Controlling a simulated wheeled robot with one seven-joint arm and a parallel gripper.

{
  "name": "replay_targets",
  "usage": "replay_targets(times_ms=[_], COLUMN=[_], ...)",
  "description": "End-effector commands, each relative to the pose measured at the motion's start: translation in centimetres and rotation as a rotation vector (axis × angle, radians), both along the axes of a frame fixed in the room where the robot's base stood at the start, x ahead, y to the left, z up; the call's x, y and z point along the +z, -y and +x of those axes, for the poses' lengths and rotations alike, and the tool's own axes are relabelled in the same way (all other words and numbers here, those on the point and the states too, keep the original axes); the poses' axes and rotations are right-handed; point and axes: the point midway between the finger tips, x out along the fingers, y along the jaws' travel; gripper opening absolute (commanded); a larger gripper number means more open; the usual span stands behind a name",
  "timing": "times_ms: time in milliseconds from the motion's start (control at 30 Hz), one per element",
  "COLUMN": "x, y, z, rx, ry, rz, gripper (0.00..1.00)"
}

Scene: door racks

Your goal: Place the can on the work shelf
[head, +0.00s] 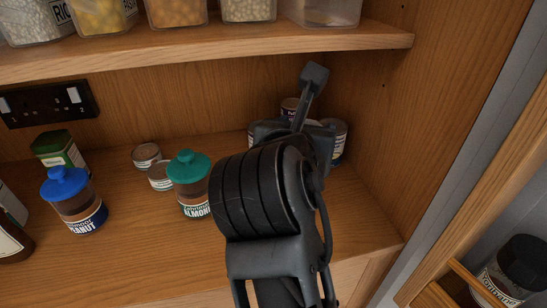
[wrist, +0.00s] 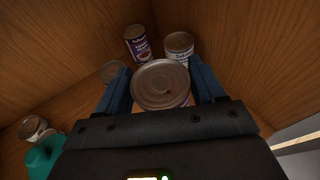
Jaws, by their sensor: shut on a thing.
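My gripper (wrist: 161,78) has its two blue fingers on either side of a can (wrist: 162,92) with a round metal lid, and is shut on it. The can looks upright; I cannot tell whether its base touches the work shelf. The work shelf (head: 130,250) is the lower wooden surface in the head view. There my gripper (head: 295,128) is at the back right corner, and my arm hides the held can.
Just beyond the held can stand a purple-labelled can (wrist: 138,44), a white-labelled can (wrist: 179,46) and another can (wrist: 112,72). Small cans (head: 147,155), a green-lidded almond jar (head: 190,180) and a blue-lidded peanut jar (head: 75,198) stand left. An upper shelf (head: 215,50) overhangs.

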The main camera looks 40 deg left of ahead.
Motion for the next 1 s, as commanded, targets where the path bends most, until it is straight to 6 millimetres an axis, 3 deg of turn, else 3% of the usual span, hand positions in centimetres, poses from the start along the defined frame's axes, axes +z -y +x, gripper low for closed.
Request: replay_targets(times_ms=[100,333,533,800,1000], x=[-1.5,-3.5,-4.3,-7.7,-7.8], y=[-2.7,-6.0,-6.4,-6.4,-6.4], z=[0.0,0.1,0.2,0.1,0.1], rx=[0.004,0.002,-0.001,0.000,0.001], ry=[0.000,0.001,0.001,0.000,0.001], rz=[-0.002,0.001,0.000,0.000,0.002], gripper=[0.26,0.26,0.26,0.26,0.26])
